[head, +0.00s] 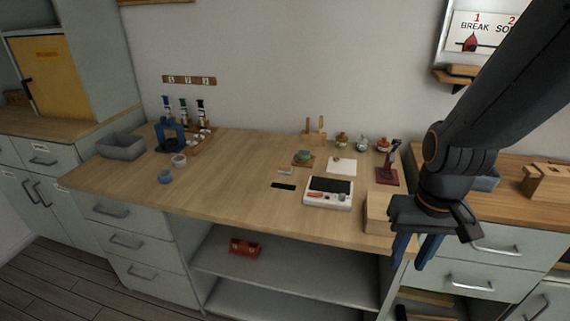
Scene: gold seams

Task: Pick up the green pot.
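A small green item (303,154), which looks like the green pot, sits on a small wooden board (295,162) toward the back middle of the worktop. It is too small to make out in detail. My gripper (413,254) hangs at the right, in front of the worktop's front right corner, with its blue fingers pointing down. The fingers are apart with nothing seen between them. The gripper is well to the right of the green item and nearer to the camera.
Three small jars (362,144) stand behind, at the back wall. A white device with a dark top (328,192), a white sheet (342,166) and a dark red stand (387,175) lie nearby. A wooden block (378,212) is beside my gripper. The worktop's middle left (230,185) is clear.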

